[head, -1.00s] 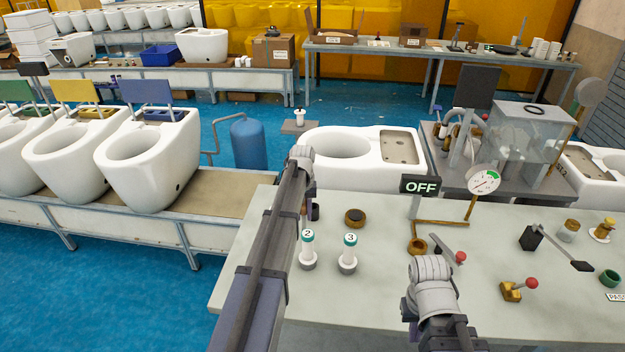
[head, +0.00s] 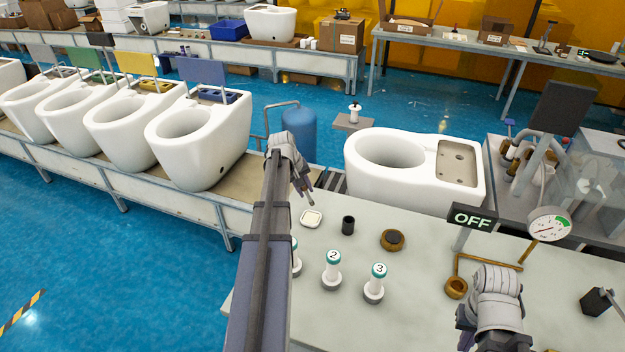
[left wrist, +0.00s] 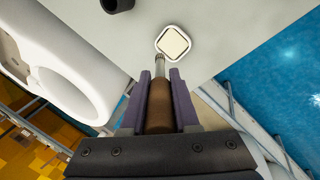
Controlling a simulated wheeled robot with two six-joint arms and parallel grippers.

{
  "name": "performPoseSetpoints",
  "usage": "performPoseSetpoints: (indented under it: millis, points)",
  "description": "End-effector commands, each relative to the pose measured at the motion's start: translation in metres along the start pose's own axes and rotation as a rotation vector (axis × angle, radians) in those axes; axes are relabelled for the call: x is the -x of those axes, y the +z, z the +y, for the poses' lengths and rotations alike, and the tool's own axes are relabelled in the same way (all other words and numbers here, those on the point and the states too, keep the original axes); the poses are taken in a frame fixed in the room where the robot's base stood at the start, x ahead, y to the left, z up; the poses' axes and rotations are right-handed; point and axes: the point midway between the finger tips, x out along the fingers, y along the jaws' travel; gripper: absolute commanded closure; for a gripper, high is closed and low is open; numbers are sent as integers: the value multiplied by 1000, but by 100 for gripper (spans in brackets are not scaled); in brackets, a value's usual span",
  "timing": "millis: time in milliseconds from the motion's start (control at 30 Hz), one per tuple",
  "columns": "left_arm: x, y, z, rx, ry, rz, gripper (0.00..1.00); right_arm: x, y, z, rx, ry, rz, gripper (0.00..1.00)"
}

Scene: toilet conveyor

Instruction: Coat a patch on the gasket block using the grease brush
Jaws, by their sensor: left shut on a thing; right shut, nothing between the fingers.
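My left gripper (head: 303,184) is shut on the grease brush (left wrist: 160,105), by its brown handle. The brush's metal end (left wrist: 160,66) points at a small cream square with rounded corners and a dark rim (head: 311,218), which looks like the gasket block; it also shows in the left wrist view (left wrist: 173,44). The brush end appears just at the block's near edge; I cannot tell if they touch. The block lies at the table's back left corner. My right gripper (head: 466,330) is low over the table at right, shut and empty, its fingers mostly hidden.
A black cup (head: 348,225) and a round brown-topped pot (head: 392,240) stand right of the block. White bottles numbered 2 (head: 332,271) and 3 (head: 375,283) stand in front. A white toilet (head: 400,170) is behind the table; an OFF sign (head: 472,217) and gauge (head: 548,224) stand right.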

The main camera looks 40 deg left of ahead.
Motion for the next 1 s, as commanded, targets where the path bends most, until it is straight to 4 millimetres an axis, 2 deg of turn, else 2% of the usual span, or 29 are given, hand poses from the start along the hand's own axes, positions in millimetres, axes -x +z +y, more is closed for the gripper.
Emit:
performPoseSetpoints:
  millis: [367,1000]
  points:
    - [-3,-2,-6,16,7,6,100,-5,0,0,0,0,0,100]
    - [-54,3,-23,15,6,5,100,-59,-3,-6,-2,0,0,100]
